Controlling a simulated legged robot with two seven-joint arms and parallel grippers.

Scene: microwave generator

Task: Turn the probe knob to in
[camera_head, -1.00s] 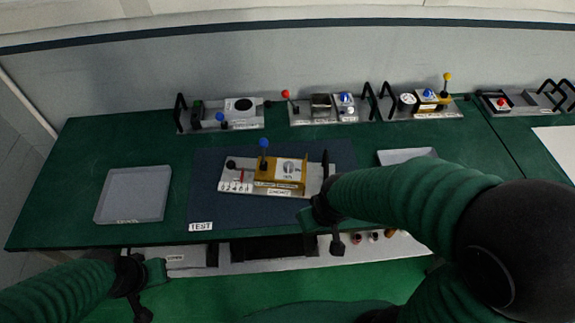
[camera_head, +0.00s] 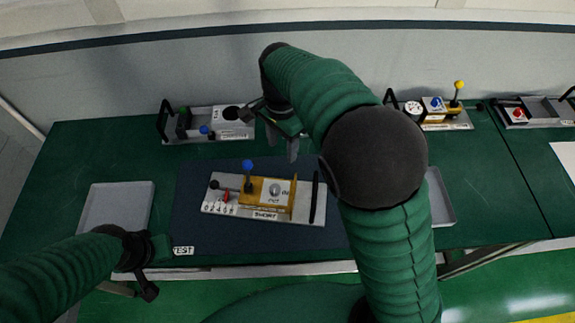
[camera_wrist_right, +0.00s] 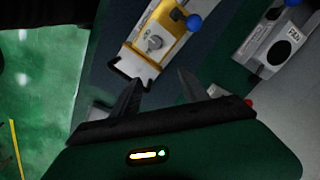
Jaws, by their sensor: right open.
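The module (camera_head: 225,208) lies on the dark mat with a yellow panel, a blue-tipped lever and a handle at its right end. A round silver knob (camera_head: 275,190) sits on a white label on the yellow panel; the label is too small to read. The knob also shows in the right wrist view (camera_wrist_right: 154,43), beyond the fingertips. My right gripper (camera_head: 283,147) is open and empty, above and behind the module, apart from the knob; its fingers also show in the wrist view (camera_wrist_right: 159,80). My left gripper (camera_head: 151,272) is low at the front left; its jaw state is unclear.
A grey tray (camera_head: 118,205) stands left of the mat (camera_head: 190,225). Another tray (camera_head: 440,200) is partly behind my right arm. Modules with levers stand along the back, one at the left (camera_head: 205,128) and one at the right (camera_head: 440,112).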

